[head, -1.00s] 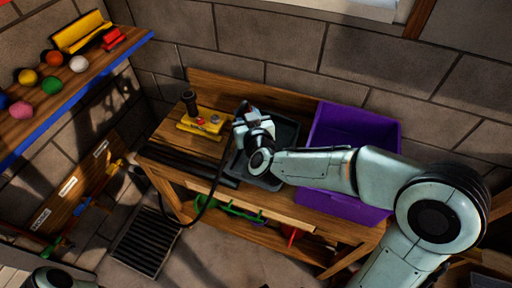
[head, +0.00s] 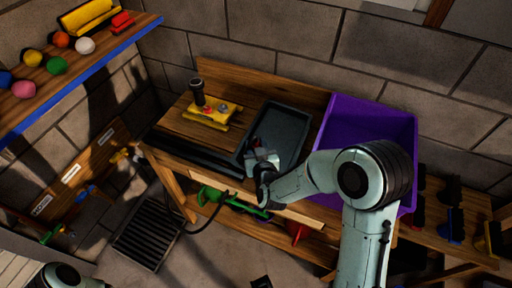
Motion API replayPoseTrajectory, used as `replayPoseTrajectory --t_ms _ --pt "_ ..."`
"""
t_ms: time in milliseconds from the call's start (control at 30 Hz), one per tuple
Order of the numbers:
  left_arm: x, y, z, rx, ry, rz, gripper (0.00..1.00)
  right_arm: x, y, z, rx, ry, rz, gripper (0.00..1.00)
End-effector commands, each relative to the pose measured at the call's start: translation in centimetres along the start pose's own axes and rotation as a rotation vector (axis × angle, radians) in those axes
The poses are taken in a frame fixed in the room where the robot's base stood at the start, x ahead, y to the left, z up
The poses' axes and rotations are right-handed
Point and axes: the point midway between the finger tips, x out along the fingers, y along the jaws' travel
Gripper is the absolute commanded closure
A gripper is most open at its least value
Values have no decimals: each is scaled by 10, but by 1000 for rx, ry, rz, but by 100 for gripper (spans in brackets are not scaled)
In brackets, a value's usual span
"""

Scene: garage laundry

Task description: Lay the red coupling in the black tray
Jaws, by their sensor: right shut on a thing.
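The black tray (head: 296,118) lies on the wooden bench and looks empty where I can see into it. My right gripper (head: 262,156) is at the tray's near left part, by the front edge of the bench. A small red part (head: 207,110) shows on the yellow fixture (head: 212,117) left of the tray. My left gripper is out of view.
A purple bin (head: 368,130) stands right of the tray, behind my right arm. A shelf (head: 100,62) at the upper left holds coloured balls, a yellow piece and a red piece (head: 122,22). Green (head: 214,196) and red things lie under the bench. A dark grate (head: 148,236) is on the floor.

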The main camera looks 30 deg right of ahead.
Motion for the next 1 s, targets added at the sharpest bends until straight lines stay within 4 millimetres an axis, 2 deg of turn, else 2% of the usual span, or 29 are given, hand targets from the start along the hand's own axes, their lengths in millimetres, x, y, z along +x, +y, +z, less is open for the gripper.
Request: replayPoseTrajectory --t_ms 333,367,433,800,867,1000 --pt "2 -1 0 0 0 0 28 1 0 3 0 2 0 93" --pt "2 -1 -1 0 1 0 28 1 0 4 0 1 0 58" --pt "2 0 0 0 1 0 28 1 0 3 0 1 0 35" --pt "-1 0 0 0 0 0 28 0 0 1 0 1 0 35" --pt "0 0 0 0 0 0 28 -6 0 1 1 1 -1 35" --pt "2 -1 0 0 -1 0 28 -31 0 2 1 1 -2 35"
